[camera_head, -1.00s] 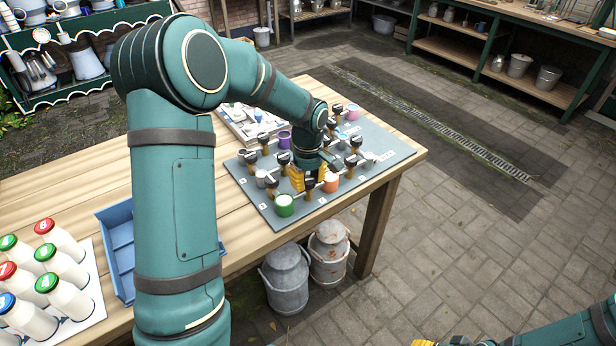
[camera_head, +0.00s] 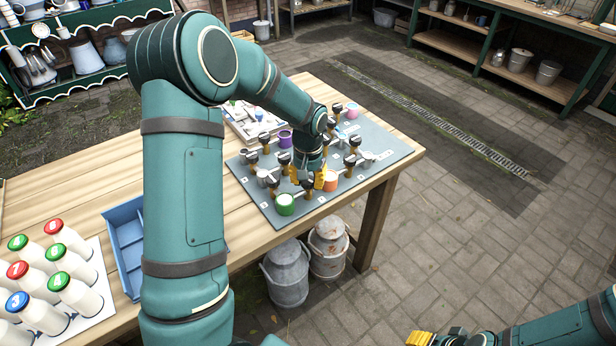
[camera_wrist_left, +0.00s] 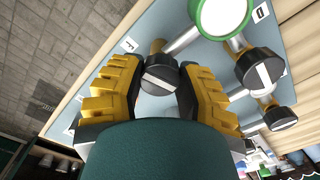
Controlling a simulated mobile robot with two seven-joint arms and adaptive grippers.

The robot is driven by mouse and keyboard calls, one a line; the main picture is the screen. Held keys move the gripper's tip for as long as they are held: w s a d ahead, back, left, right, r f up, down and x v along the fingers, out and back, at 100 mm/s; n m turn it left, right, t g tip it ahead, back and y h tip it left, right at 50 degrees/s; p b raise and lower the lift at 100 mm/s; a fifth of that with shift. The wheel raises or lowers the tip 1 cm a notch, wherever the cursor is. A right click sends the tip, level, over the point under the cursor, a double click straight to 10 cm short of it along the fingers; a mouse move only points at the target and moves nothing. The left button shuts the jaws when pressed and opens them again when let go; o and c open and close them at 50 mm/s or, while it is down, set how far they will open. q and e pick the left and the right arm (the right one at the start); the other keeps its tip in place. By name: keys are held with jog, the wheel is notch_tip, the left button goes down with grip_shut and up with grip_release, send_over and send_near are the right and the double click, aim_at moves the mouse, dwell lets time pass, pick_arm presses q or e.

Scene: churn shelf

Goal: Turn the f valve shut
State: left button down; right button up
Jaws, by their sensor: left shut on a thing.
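The valve board (camera_head: 262,205) is a grey panel on the wooden bench, carrying several black-knobbed valves on pipes. In the left wrist view a black knob with a pale stripe (camera_wrist_left: 160,76) sits between the yellow fingers of my left gripper (camera_wrist_left: 160,88), which is shut on it.
Close to the held knob are other black knobs (camera_wrist_left: 262,68) and a green-rimmed cup (camera_wrist_left: 222,14). An orange cup (camera_head: 331,181) and a purple cup (camera_head: 285,139) stand on the board. Bottles (camera_head: 75,295) and a blue tray (camera_head: 124,246) are at left. Milk cans (camera_head: 287,275) stand below.

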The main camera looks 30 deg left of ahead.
pick_arm(q)
jog(key=shift+m+p, duration=0.3)
jog(key=shift+m, duration=1.3)
jog(key=c, duration=0.5)
grip_release()
jog(key=shift+r, duration=0.1)
notch_tip(320, 180, up, 12)
jog(key=shift+f, duration=0.1)
